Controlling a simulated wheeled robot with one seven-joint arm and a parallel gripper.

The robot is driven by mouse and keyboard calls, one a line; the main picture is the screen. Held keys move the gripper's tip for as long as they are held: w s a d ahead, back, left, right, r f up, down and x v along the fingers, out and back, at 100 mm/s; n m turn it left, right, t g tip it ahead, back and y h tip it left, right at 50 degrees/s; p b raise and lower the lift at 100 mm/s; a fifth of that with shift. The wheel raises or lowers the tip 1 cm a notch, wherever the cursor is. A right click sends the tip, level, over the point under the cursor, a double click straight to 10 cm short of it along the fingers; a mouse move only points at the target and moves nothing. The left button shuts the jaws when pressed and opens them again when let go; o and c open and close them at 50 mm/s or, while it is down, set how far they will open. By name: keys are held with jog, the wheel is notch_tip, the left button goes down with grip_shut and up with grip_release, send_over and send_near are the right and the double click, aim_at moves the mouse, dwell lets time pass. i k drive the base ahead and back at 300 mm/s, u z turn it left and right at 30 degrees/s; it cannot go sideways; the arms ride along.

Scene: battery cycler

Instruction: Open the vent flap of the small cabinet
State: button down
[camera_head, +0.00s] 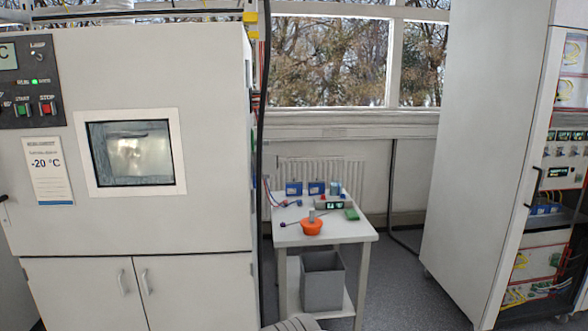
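A large white test chamber (220,150) with a small window (137,153) fills the left side. Below its window section are two cabinet doors (90,295) with pale handles; both look shut. A tall white cabinet (480,130) stands at the right, its open side showing equipment and cables. I cannot tell which of these is the small cabinet, and I make out no vent flap. My gripper is not in view.
Grey floor (395,290) is clear right of the table.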

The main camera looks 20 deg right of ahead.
aim_at(270, 160)
jog(key=z, duration=1.05)
jog(key=i, duration=1.05)
jog(key=u, duration=0.35)
jog(key=i, duration=0.7)
jog(key=u, duration=0.8)
